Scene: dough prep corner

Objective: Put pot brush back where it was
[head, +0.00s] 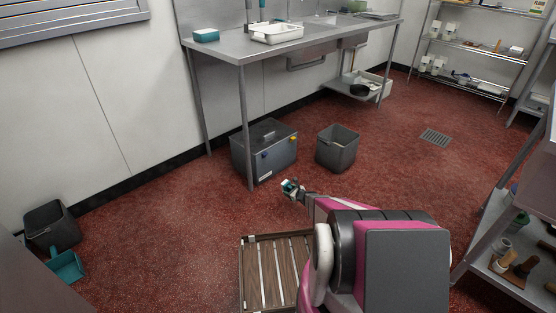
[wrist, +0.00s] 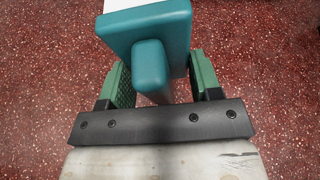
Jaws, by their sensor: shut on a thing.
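The pot brush (wrist: 150,30) is a teal block with a short rounded teal handle and a strip of white at the top edge of the wrist view. My gripper (wrist: 160,78) has its green-padded fingers on either side of the handle and is shut on it. In the head view my gripper (head: 293,190) is out over the red floor, in front of the grey lidded box, with the small teal and white brush (head: 287,185) at its tip. The steel sink table (head: 240,50) stands behind, carrying a white tray (head: 277,38) and a teal block (head: 206,35).
A grey lidded box (head: 264,152) and an open grey bin (head: 337,150) stand under and before the table. A wooden slatted rack (head: 262,275) lies near me. A dark bin (head: 52,226) and teal dustpan (head: 66,267) are left. Shelving (head: 475,47) stands right; mid-right floor is clear.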

